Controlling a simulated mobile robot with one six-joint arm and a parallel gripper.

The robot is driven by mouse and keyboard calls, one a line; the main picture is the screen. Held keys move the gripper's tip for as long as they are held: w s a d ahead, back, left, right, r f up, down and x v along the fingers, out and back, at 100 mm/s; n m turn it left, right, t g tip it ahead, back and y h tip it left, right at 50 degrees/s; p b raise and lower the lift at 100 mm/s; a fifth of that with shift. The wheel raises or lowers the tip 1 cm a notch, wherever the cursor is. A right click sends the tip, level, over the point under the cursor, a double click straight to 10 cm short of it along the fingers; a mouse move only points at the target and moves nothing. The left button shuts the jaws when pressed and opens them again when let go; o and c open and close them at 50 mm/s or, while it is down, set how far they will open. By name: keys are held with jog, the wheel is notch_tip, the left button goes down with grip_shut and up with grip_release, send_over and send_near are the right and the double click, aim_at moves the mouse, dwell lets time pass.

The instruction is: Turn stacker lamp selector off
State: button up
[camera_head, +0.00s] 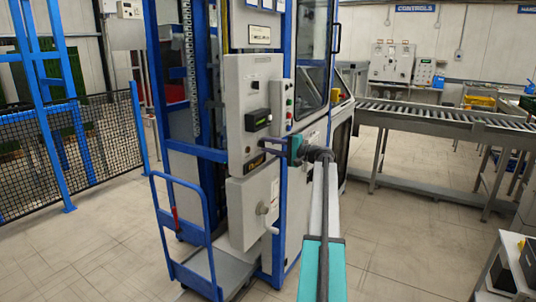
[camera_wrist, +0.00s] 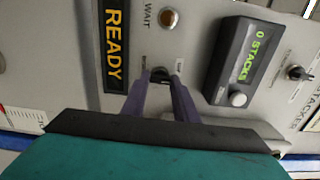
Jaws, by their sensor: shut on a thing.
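The stacker's grey control panel (camera_head: 247,85) stands on the blue-framed machine. In the wrist view, a small dark selector knob (camera_wrist: 160,74) sits between the READY sign and the green display, with small labels on both sides, too small to read. My gripper (camera_wrist: 162,87) is shut on this knob, its two purple fingers on either side. In the head view my gripper (camera_head: 263,143) reaches the panel from the right, and the knob is hidden. A second selector (camera_wrist: 298,73) with a STACKER label stands farther right in the wrist view.
The READY sign (camera_wrist: 116,45), an amber WAIT lamp (camera_wrist: 168,18) and the "0 STACKS" display (camera_wrist: 246,60) with its round knob are close to my fingers. Below the panel is a grey box (camera_head: 252,205) with a handle. A roller conveyor (camera_head: 440,115) runs at right.

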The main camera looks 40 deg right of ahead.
jog(key=n+b, duration=0.7)
jog(key=b, duration=0.5)
jog(key=shift+f+n, duration=0.15)
jog(key=shift+n, duration=0.25)
jog(key=o, duration=1.1)
jog(key=shift+c, duration=0.2)
jog(key=shift+s, duration=0.15)
jog(key=v, duration=1.3)
jog(key=shift+s+b, duration=0.3)
jog(key=shift+b, duration=0.05)
jog(key=shift+d, duration=0.1)
